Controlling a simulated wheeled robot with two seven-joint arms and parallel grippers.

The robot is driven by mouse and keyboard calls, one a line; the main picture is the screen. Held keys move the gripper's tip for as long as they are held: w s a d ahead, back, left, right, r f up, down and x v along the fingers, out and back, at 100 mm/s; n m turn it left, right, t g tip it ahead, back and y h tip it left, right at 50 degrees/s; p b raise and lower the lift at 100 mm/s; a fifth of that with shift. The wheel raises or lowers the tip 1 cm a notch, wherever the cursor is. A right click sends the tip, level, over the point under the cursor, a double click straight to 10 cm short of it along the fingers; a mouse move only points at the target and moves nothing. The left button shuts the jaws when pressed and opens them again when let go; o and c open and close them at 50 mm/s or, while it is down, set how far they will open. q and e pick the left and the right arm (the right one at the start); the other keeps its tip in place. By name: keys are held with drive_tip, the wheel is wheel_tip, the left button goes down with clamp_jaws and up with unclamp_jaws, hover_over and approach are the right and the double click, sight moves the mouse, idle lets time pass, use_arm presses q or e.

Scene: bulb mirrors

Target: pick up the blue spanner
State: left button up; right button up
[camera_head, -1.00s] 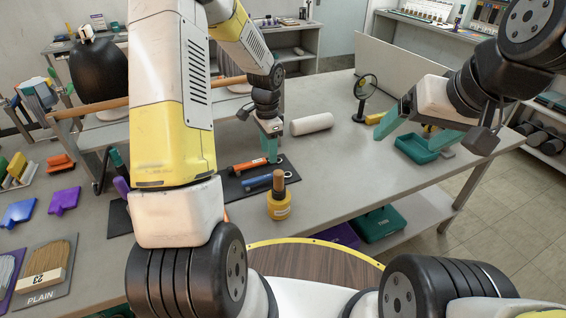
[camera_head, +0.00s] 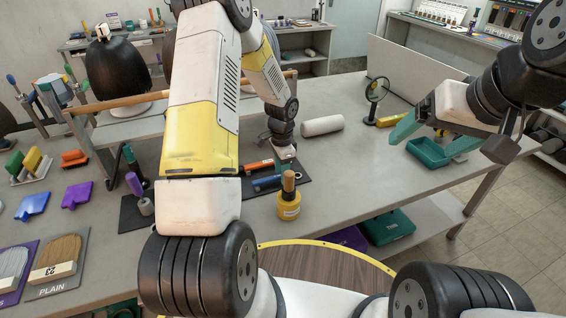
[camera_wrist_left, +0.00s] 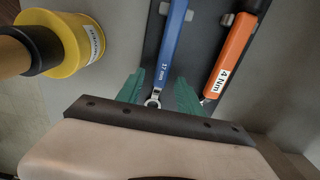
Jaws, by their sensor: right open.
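The blue spanner (camera_head: 266,184) lies on a dark mat (camera_head: 300,184). In the left wrist view the spanner (camera_wrist_left: 171,50) runs lengthwise, marked 17 mm, with its ring end towards my gripper. My left gripper (camera_wrist_left: 159,78) is open, with one teal finger on each side of the spanner near the ring end; contact cannot be told. In the head view my left gripper (camera_head: 286,162) is low over the mat and its fingers are partly hidden. My right gripper (camera_head: 432,133) is open and empty in the head view, above the bench's right part.
An orange tool (camera_wrist_left: 232,52) marked 4 Nm lies beside the spanner, close to one finger. A yellow pot with a wooden handle (camera_head: 289,206) stands on the other side. A white roll (camera_head: 322,125) lies behind, and a teal tray (camera_head: 430,152) is at the right.

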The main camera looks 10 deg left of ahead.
use_arm(q)
clamp_jaws()
drive_tip(key=shift+r, duration=0.1)
wheel_tip(320, 180, up, 10)
idle(0.5)
drive_tip(key=c, duration=0.8)
unclamp_jaws()
drive_tip(key=shift+c, duration=0.4)
clamp_jaws()
